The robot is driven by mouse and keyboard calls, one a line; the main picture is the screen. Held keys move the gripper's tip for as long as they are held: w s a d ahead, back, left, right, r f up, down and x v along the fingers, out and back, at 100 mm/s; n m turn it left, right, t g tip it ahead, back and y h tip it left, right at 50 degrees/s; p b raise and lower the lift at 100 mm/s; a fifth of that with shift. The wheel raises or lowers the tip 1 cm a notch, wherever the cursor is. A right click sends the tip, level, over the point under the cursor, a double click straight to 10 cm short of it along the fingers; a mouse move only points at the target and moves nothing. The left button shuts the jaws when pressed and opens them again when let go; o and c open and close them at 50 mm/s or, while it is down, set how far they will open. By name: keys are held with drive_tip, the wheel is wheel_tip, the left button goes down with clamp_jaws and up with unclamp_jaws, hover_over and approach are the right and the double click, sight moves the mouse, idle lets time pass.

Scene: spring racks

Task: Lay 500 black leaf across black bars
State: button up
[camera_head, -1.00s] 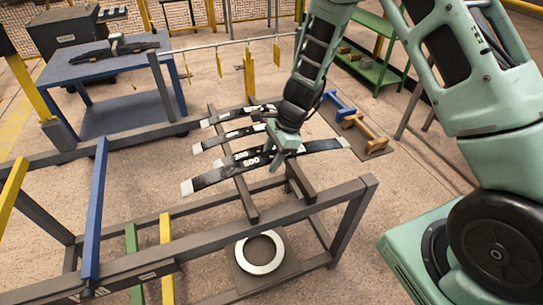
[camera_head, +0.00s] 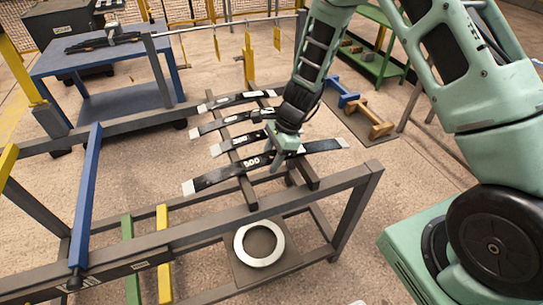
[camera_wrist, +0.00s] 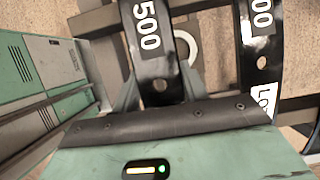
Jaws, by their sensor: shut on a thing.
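The 500 black leaf (camera_head: 225,173) is a long, slightly bowed black strip with pale ends and a white 500 on it. My gripper (camera_head: 279,158) is shut on it near its middle. The leaf lies crosswise over the two black bars (camera_head: 247,192) of the rack; I cannot tell whether it touches them. In the wrist view the 500 leaf (camera_wrist: 150,60) runs up from my gripper (camera_wrist: 158,103), which hides part of it. Several other black leaves (camera_head: 240,98) lie across the bars behind it.
A blue bar (camera_head: 85,205), a green bar (camera_head: 131,258) and a yellow bar (camera_head: 164,255) span the rack at left. A white ring (camera_head: 259,243) lies below the rack. A blue table (camera_head: 110,60) stands at back left, a green shelf (camera_head: 380,65) at back right.

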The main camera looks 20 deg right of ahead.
drive_tip(key=shift+f+b, duration=0.75)
drive_tip(key=shift+f, duration=0.15)
idle(0.8)
drive_tip(key=o, duration=1.1)
drive_tip(key=shift+o, duration=0.3)
drive_tip(key=shift+f, duration=0.1)
drive_tip(key=v, duration=1.7)
drive_tip(key=shift+r+p, duration=0.35)
drive_tip(key=shift+p, duration=0.05)
